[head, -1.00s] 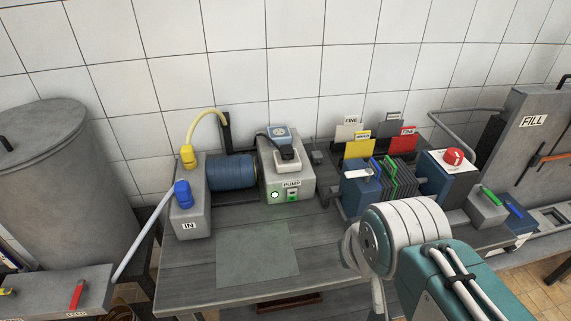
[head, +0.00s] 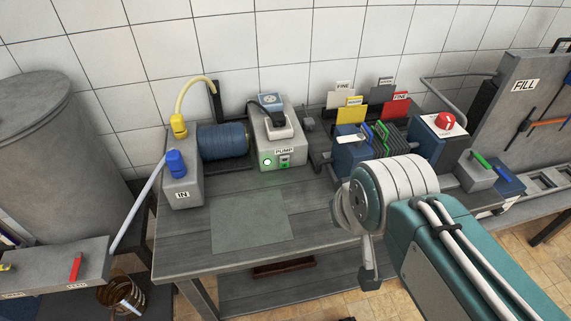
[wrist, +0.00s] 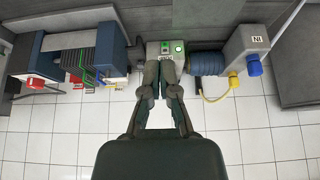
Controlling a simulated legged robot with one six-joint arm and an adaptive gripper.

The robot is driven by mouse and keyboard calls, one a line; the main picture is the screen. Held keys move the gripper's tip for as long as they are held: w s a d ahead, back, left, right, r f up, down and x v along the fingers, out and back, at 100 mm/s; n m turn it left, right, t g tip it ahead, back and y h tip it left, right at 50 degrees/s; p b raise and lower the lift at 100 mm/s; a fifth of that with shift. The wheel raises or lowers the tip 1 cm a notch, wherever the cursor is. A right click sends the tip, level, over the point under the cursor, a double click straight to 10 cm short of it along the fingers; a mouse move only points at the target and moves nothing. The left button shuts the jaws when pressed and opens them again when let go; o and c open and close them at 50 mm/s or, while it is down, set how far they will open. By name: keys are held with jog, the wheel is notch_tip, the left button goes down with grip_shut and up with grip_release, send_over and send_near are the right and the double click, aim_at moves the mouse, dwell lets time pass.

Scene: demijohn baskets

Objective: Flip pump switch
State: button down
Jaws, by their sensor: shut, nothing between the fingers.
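The pump (head: 277,138) is a grey box labelled PUMP, standing on the bench against the tiled wall. On its front are a lit round lamp (head: 267,161) with a green rim and, to its right, a small switch (head: 284,160). The switch is too small to tell its position. In the wrist view, which is upside down, the pump (wrist: 151,48), its green lamp (wrist: 180,48) and the switch (wrist: 165,47) show just beyond my fingertips. My gripper (wrist: 161,86) is shut and empty, apart from the pump as far as I can tell.
Left of the pump are a blue cylinder (head: 223,142) and the IN block (head: 184,183) with a blue valve. To its right stand filter plates (head: 392,138) and a box with a red knob (head: 445,122). The bench front is clear around a grey mat (head: 250,220).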

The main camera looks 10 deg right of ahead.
aim_at(286, 161)
jog(key=w+f+m+t, duration=0.2)
jog(key=w+f+m, duration=0.25)
jog(key=w, duration=0.45)
jog(key=w+f+m+t, duration=0.2)
jog(key=w+f+m, duration=0.25)
jog(key=w, duration=0.45)
jog(key=w+f+m+t, duration=0.1)
jog(key=f+m, duration=0.1)
jog(key=f, duration=0.2)
jog(key=w+f+m+t, duration=0.2)
jog(key=f+m, duration=0.1)
jog(key=f, duration=0.1)
jog(key=w+f+m+t, duration=0.2)
jog(key=f, duration=0.3)
jog(key=shift+f+m, duration=0.1)
jog(key=shift+m, duration=0.2)
jog(key=shift+s+f+m+t, duration=0.35)
jog(key=shift+f+m+t, duration=0.15)
jog(key=shift+f+m, duration=0.1)
jog(key=w, duration=0.4)
jog(key=w+f, duration=0.1)
jog(key=w, duration=0.7)
jog(key=shift+w+a+f, duration=0.15)
jog(key=shift+w+f, duration=0.1)
jog(key=shift+w, duration=0.7)
